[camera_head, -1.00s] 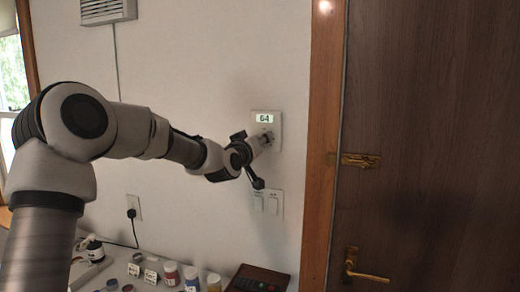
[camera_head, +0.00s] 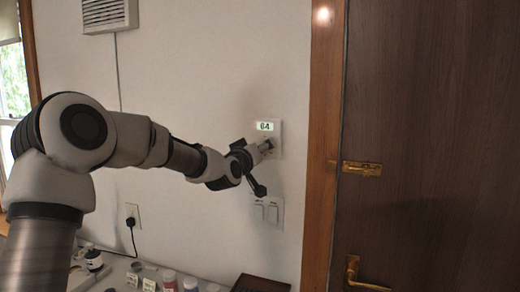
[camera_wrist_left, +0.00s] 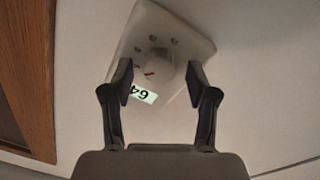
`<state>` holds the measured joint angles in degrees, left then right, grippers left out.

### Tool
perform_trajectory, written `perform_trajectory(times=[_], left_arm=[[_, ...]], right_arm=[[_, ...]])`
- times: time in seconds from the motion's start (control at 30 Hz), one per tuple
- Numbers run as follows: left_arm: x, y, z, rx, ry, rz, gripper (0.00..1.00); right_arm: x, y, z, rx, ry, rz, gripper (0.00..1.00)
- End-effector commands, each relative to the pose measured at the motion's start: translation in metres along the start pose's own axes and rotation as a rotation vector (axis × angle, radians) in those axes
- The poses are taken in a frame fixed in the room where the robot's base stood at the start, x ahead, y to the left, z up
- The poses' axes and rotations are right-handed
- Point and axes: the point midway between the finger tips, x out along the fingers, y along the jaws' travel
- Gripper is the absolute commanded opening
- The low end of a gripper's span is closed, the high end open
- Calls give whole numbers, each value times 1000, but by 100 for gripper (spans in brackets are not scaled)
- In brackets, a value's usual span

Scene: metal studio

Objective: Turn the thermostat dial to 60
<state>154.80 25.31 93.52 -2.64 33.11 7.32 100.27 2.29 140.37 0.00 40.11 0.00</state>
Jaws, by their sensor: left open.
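The thermostat (camera_head: 277,130) is a pale plate on the wall, and its lit display reads 64. In the left wrist view the plate (camera_wrist_left: 190,42) looks tilted, with the display (camera_wrist_left: 143,94) upside down. A round whitish dial (camera_wrist_left: 157,66) with a red mark stands out from it, with small dots beside it. My left gripper (camera_wrist_left: 158,76) is open, one finger on each side of the dial. I cannot tell whether the fingers touch it. In the head view my left gripper (camera_head: 266,146) is at the plate's lower part and hides the dial. My right gripper is not in view.
Light switches (camera_head: 266,211) sit on the wall just below the gripper. A wooden door frame (camera_head: 322,150) and dark door (camera_head: 430,120) with brass latch (camera_head: 361,168) are to the right. Bottles and small items stand on a surface (camera_head: 120,270) below.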

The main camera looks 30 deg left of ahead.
Motion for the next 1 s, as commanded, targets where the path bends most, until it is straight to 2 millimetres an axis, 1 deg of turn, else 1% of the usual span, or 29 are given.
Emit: perform_trajectory(times=[0.07,0.13,0.33,0.4,0.47,0.57,1.0], left_arm=[[-4,0,-1,-1,1,0,58],[-14,0,0,-3,-1,1,58],[-54,0,0,-4,-1,2,58],[-65,0,0,-4,0,1,58],[-71,0,0,-2,-1,0,58],[-75,0,0,-1,0,0,58],[-74,-1,1,0,-2,-1,58]], right_arm=[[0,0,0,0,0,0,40],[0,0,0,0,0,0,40],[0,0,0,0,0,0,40],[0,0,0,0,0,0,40],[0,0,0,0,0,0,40],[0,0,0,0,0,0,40],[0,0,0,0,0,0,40]])
